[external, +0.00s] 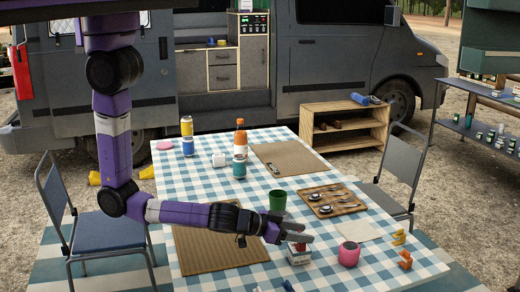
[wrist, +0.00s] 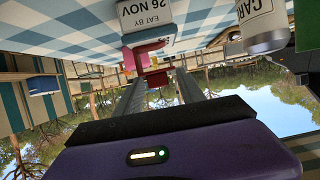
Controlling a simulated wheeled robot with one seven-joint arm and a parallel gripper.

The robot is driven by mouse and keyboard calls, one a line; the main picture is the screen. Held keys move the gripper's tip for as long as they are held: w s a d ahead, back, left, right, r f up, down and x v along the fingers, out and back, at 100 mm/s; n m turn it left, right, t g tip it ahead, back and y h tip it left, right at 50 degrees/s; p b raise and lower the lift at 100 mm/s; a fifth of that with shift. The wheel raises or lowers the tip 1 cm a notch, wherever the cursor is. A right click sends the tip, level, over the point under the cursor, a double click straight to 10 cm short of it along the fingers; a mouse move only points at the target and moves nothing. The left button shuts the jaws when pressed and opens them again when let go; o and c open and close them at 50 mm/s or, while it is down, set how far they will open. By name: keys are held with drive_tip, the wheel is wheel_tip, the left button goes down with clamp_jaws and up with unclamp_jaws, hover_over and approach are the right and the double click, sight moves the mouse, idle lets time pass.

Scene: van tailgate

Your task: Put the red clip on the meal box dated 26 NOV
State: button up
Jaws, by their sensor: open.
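The meal box (wrist: 148,18) shows its "EAT BY 26 NOV" label upside down at the top of the wrist view. In the external view a small white box (external: 299,258) stands on the checked cloth below my gripper. The red clip (external: 299,247) shows at the top of that box, and as a dark red piece between my fingers in the wrist view (wrist: 157,78). My gripper (external: 304,238) is open, its fingers on either side of the clip. I cannot tell whether the clip grips the box's edge or only rests there.
A pink pot (external: 348,254) stands just right of the box, and a green cup (external: 277,200) behind it. An orange piece (external: 405,260) and a yellow piece (external: 398,237) lie farther right. A wooden tray (external: 333,200) holds spoons. A can (wrist: 260,25) is near in the wrist view.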

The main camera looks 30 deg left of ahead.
drive_tip(key=b+v, duration=0.1)
drive_tip(key=v, duration=1)
drive_tip(key=w+a+f+n+y, duration=0.1)
drive_tip(key=w+a, duration=0.2)
drive_tip(key=a, duration=0.6)
drive_tip(key=w+a+f+n+y, duration=0.2)
drive_tip(key=w+a, duration=0.2)
drive_tip(key=a, duration=0.5)
drive_tip(key=s+a+r+n+t+y, duration=0.2)
drive_tip(key=a+r, duration=0.3)
drive_tip(key=a, duration=0.5)
drive_tip(key=s+a+r+n+t+y, duration=0.1)
drive_tip(key=a+r+n+t+y, duration=0.2)
drive_tip(key=a+r, duration=0.3)
drive_tip(key=a+n+y, duration=0.1)
drive_tip(key=a, duration=0.3)
drive_tip(key=shift+s+y, duration=0.3)
drive_tip(key=shift+s, duration=0.1)
